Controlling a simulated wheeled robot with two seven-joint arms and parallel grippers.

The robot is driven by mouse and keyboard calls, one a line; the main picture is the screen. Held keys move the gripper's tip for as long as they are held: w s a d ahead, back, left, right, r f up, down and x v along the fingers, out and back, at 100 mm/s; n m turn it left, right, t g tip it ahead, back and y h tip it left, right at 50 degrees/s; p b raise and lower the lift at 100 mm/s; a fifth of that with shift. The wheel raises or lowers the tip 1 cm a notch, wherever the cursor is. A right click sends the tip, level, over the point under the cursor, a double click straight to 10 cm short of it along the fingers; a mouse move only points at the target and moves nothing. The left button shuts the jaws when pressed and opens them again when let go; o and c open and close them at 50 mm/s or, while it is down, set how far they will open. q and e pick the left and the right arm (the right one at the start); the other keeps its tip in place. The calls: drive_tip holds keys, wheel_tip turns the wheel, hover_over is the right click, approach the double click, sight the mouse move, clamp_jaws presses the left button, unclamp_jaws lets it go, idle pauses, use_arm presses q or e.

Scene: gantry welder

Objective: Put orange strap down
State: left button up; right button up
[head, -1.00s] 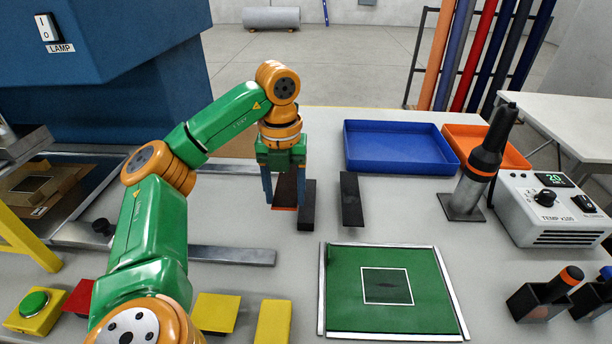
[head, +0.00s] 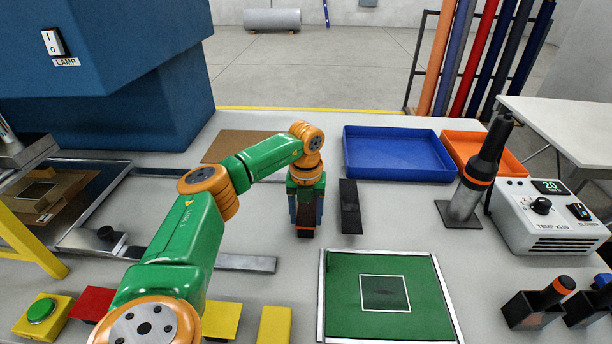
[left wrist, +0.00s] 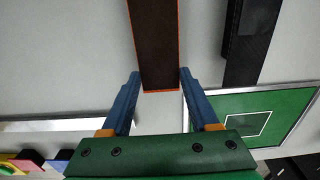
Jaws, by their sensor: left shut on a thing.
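The orange strap is a flat, dark brown bar with orange edges in the left wrist view (left wrist: 156,45). My left gripper (left wrist: 160,74) is shut on it, with a blue finger at each side. In the head view my left gripper (head: 306,218) points down, and the strap's brown top (head: 306,211) shows between its fingers. A dark end face shows just below the strap, in line with a black block seen there before. I cannot tell whether the strap touches it. My right gripper is out of view.
A second black block (head: 350,206) lies just right of the gripper. Behind it are a blue tray (head: 397,174) and an orange tray (head: 508,166). A green mat (head: 343,320) lies in front. A soldering tool stand (head: 459,207) is to the right.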

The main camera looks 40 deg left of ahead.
use_arm(q)
drive_tip(key=shift+f, duration=0.15)
drive_tip(key=o, duration=1.3)
drive_tip(key=shift+o, duration=0.2)
